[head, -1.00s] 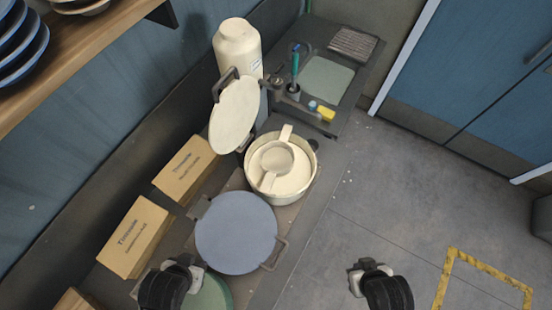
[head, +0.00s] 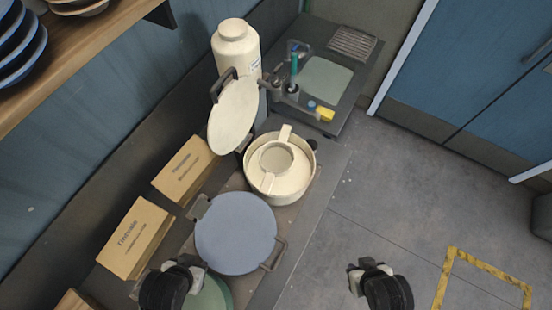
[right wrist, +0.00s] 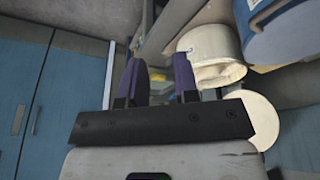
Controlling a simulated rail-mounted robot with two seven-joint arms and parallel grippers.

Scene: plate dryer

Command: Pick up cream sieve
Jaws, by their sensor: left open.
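The cream sieve (head: 289,157) lies across the mouth of a cream pot (head: 295,190), with one handle pointing up and one down in the head view. The pot's cream lid (head: 233,115) stands tilted up behind it. My left gripper (head: 182,264) is open at the lower left, beside the blue-grey lid and away from the sieve. My right gripper (head: 362,266) is over the floor at the lower right, apart from the sieve. In the right wrist view its fingers (right wrist: 157,70) are spread and empty, with the cream pot (right wrist: 205,50) beyond; the sieve is not clear there.
A blue-grey lidded pot (head: 236,233) and a green round thing (head: 212,294) stand nearer on the counter. Cardboard boxes (head: 135,238) line the wall. A tall cream canister (head: 236,50) and a sink area with a yellow sponge (head: 325,114) are behind.

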